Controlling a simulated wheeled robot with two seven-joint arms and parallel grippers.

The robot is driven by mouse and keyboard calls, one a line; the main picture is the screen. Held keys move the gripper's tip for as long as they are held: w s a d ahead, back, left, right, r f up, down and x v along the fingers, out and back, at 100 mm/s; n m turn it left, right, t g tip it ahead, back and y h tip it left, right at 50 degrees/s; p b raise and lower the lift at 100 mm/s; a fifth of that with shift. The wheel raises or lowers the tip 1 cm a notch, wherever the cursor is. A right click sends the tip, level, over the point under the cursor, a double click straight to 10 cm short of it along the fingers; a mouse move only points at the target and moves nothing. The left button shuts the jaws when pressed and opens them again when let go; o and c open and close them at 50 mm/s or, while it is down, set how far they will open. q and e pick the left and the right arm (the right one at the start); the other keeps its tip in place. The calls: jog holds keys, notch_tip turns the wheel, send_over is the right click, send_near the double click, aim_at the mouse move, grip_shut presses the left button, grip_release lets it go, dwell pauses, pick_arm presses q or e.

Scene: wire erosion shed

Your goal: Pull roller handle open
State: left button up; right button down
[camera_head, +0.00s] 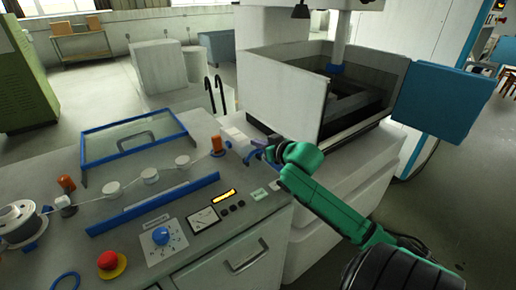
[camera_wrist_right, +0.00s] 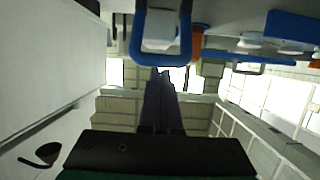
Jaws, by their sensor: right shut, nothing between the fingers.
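A blue U-shaped handle (camera_wrist_right: 161,57) around a pale block hangs in the upper middle of the right wrist view; it looks like the roller handle. In the head view the white roller block (camera_head: 236,136) is at the right end of the console, and the gripper partly covers the area beside it. My right gripper (camera_head: 254,153) is shut and empty at the console's right edge. In the wrist view its dark fingers (camera_wrist_right: 163,82) are together, their tips close to the handle's lower bar; contact cannot be told. My left gripper is not in view.
The console top (camera_head: 100,215) carries a wire spool (camera_head: 20,222), white rollers, orange knobs, a blue-framed clear cover (camera_head: 130,138), a red button (camera_head: 111,263) and a blue dial (camera_head: 161,236). A machine tank with a white panel (camera_head: 285,92) stands behind my gripper.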

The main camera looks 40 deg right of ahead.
jog(key=shift+s+f+t+b, duration=0.6)
jog(key=shift+t+b, duration=0.2)
jog(key=shift+b, duration=0.2)
jog(key=shift+s+a+t+b, duration=0.1)
jog(key=shift+s+t+b, duration=0.1)
jog(key=shift+t+b, duration=0.2)
